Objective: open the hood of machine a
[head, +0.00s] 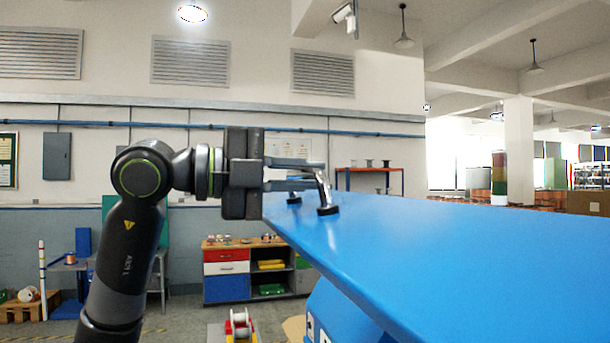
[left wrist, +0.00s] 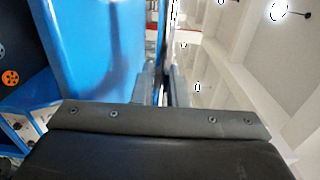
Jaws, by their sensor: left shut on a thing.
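The blue hood (head: 420,240) of a machine fills the right of the head view as a broad, smooth panel at about camera height; it also shows in the left wrist view (left wrist: 95,45). A grey metal handle (head: 324,188) with dark feet stands near the hood's left end. My left gripper (head: 305,181) comes in from the left and is shut on this handle. In the left wrist view, its fingers (left wrist: 160,88) lie beside the blue panel, and the handle is mostly hidden. No machine label is readable. My right gripper is not in view.
Below the hood is a blue machine body (head: 345,318). An orange wheel (left wrist: 10,78) shows beside the panel in the left wrist view. A cabinet with coloured drawers (head: 227,268) stands by the back wall. A pallet (head: 30,306) lies at far left.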

